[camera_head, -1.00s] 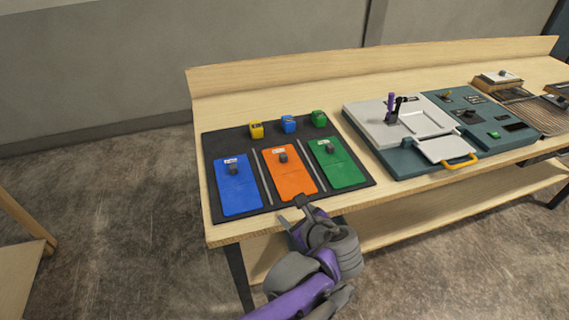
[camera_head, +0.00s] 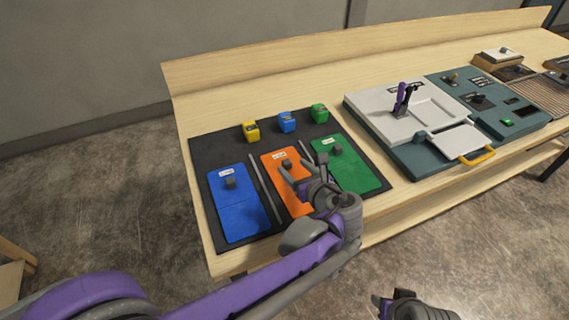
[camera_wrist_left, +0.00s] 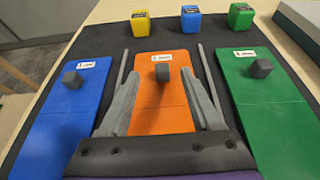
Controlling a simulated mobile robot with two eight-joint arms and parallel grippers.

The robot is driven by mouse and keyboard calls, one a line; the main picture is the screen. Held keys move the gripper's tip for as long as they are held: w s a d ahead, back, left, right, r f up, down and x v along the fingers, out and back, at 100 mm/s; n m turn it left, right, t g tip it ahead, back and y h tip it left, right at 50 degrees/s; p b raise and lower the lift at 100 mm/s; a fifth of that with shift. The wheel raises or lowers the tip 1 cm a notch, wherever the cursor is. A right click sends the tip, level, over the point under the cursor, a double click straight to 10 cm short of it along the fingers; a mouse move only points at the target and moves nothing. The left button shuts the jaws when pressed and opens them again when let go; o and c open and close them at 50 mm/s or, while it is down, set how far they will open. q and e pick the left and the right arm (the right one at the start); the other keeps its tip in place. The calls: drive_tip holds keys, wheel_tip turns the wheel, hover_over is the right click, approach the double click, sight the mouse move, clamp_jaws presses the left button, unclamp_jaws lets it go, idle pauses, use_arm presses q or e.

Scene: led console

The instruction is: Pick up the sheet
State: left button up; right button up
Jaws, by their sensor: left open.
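Three sheets lie side by side on a dark mat (camera_head: 203,151): a blue sheet (camera_head: 237,208), an orange sheet (camera_head: 285,197) and a green sheet (camera_head: 352,172). Each has a small grey knob and a white label near its far end. My left gripper (camera_head: 303,167) is open and empty above the orange sheet. In the left wrist view its fingers (camera_wrist_left: 158,84) point at the orange sheet's knob (camera_wrist_left: 162,73), one to each side of it in the picture. Contact cannot be told. My right gripper (camera_head: 390,300) shows partly at the bottom edge; its jaws are unclear.
Yellow (camera_head: 251,132), blue (camera_head: 287,122) and green (camera_head: 319,113) blocks stand behind the sheets. Thin grey rails lie between the sheets. A white and teal console (camera_head: 405,150) with a yellow handle (camera_head: 477,158) stands to the right on the wooden table (camera_head: 190,113).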

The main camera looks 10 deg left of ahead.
sight(286, 160)
use_arm(q)
drive_tip(key=x, duration=0.7)
drive_tip(key=shift+w+f, duration=0.15)
drive_tip(key=shift+f, duration=0.15)
clamp_jaws()
